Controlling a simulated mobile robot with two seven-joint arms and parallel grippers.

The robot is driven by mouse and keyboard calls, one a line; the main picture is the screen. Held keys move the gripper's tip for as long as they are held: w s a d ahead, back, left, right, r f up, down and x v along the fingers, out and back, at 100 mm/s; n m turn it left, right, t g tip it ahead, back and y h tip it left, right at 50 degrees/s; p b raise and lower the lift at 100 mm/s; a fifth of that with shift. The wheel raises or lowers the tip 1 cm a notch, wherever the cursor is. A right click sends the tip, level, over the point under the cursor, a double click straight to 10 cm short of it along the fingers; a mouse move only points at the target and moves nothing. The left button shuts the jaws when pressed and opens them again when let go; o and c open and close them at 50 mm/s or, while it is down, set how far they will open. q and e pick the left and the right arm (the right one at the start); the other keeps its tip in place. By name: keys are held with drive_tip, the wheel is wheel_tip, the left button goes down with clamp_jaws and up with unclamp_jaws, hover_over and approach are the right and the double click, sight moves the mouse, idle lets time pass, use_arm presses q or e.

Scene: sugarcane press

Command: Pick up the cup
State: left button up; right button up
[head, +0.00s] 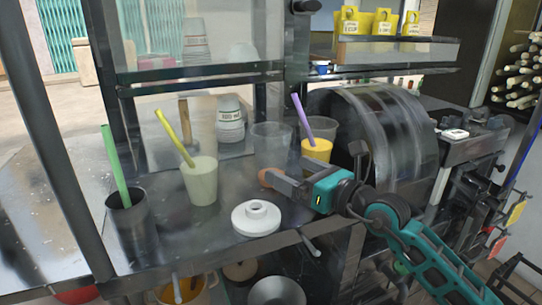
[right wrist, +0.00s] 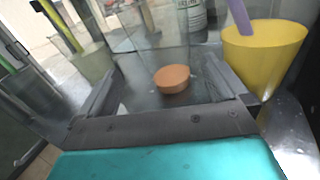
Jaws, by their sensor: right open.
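A clear empty cup (head: 271,143) stands upright on the metal counter in the head view. My right gripper (head: 281,181) is in front of it, low over the counter, with its fingers toward the cup. In the right wrist view the gripper (right wrist: 165,75) is open. The clear cup (right wrist: 150,45) shows ahead between the fingers, and an orange disc (right wrist: 172,79) lies nearer. A yellow cup with a purple straw (head: 316,150) stands just right of the clear cup; it is close to the right finger in the wrist view (right wrist: 262,57). My left gripper is not in view.
A pale green cup with a yellow straw (head: 200,182) and a dark cup with a green straw (head: 128,218) stand to the left. A white round piece (head: 256,217) lies near the counter's front edge. A large metal drum (head: 385,135) stands at right.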

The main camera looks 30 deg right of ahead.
sight(271, 161)
drive_tip(key=shift+f+x, duration=0.15)
drive_tip(key=shift+x, duration=1.7)
drive_tip(key=shift+f+x, duration=0.15)
drive_tip(key=shift+x, duration=1.7)
drive_tip(key=shift+d, duration=0.25)
drive_tip(key=c, duration=1)
